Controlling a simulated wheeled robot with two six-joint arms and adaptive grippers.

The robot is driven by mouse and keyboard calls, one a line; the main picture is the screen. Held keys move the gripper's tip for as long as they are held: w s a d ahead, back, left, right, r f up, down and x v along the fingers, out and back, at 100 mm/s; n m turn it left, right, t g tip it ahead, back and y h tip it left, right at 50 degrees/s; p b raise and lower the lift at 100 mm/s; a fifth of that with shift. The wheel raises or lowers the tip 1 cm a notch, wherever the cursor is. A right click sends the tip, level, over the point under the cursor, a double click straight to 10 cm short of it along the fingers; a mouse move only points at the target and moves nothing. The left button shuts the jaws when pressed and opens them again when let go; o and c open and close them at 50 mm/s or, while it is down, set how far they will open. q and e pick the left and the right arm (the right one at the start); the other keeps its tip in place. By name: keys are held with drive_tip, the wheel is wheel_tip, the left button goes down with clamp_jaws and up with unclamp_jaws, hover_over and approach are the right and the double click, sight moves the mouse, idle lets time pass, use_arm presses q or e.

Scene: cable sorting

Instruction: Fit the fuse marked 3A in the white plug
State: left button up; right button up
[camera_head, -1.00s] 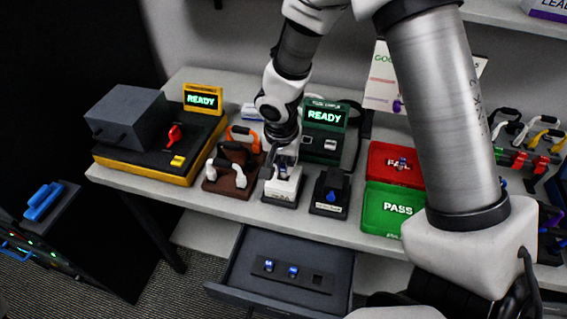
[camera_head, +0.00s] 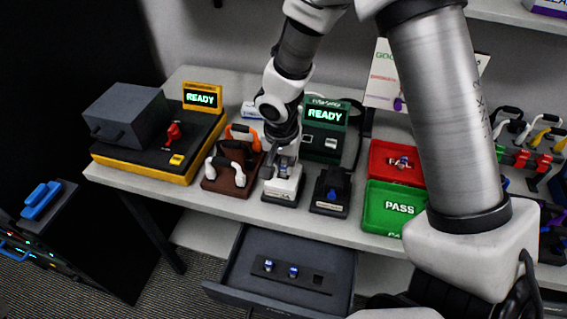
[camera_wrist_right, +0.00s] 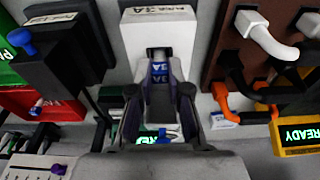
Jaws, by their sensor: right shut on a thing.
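The white plug (camera_head: 283,184) stands open on a dark base near the front of the bench, left of the black block. In the right wrist view the plug (camera_wrist_right: 160,32) has a dark slot in its face. My right gripper (camera_wrist_right: 160,92) is shut on a fuse (camera_wrist_right: 160,70) with a blue band reading 3A. The fuse is at the slot's near end; whether it is seated is hidden by the fingers. In the head view my right gripper (camera_head: 284,160) is right over the plug. My left gripper is not in view.
An open drawer (camera_head: 335,268) holds a strip with two blue-banded fuses and an empty socket. The black block (camera_head: 330,193), red FAIL tray (camera_head: 378,174) and green PASS tray (camera_head: 380,220) are to the right. A brown stand (camera_head: 228,182) with cables and a green READY tester (camera_head: 325,140) are close by.

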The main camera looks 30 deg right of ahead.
drive_tip(key=shift+f, duration=0.1)
drive_tip(key=shift+f+b, duration=0.1)
drive_tip(key=shift+b, duration=0.3)
idle(0.3)
drive_tip(key=o, duration=1.4)
drive_tip(key=shift+r+p, duration=3.05)
drive_tip(key=shift+r, duration=1.05)
